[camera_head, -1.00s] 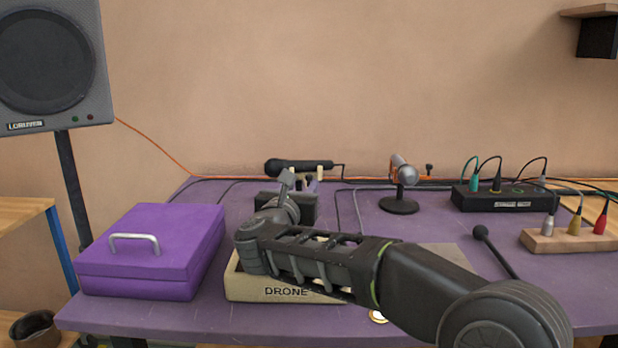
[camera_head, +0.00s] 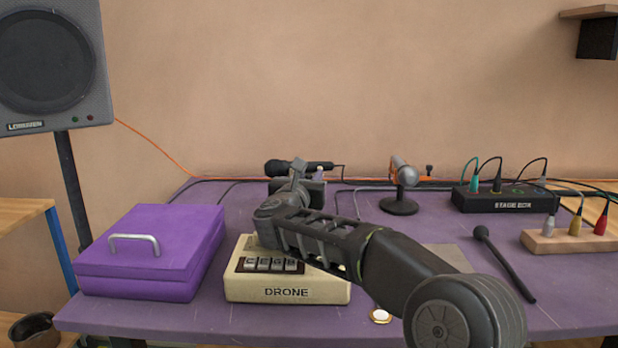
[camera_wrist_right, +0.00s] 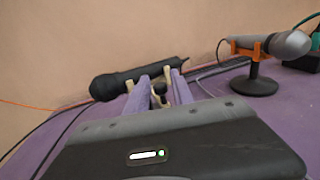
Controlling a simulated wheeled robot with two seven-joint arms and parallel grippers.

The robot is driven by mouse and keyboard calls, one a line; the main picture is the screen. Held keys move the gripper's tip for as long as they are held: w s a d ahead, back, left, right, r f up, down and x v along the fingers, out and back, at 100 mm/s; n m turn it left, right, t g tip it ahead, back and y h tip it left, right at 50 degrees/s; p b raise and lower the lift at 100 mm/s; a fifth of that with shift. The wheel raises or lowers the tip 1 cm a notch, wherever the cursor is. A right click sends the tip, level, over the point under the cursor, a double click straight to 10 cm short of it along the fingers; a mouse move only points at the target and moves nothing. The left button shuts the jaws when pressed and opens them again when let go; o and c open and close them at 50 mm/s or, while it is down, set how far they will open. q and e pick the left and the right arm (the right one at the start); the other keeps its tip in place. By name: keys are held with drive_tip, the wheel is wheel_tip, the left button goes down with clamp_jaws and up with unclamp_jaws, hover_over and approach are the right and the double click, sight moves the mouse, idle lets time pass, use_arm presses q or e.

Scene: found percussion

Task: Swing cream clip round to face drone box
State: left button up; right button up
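The cream drone box (camera_head: 287,292) sits at the table's front, its dark key panel partly uncovered beside my right arm. A black microphone (camera_head: 283,166) lies level behind my right gripper (camera_head: 308,174) and also shows in the right wrist view (camera_wrist_right: 115,86). My left gripper is out of view.
A purple case (camera_head: 150,250) stands left of the drone box. A silver microphone in an orange clip (camera_head: 404,172) stands at right. The stage box (camera_head: 505,200), a wooden plug block (camera_head: 570,240) and a black beater (camera_head: 505,262) are further right. Cables run behind.

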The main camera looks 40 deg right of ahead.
clamp_jaws()
idle(1.1)
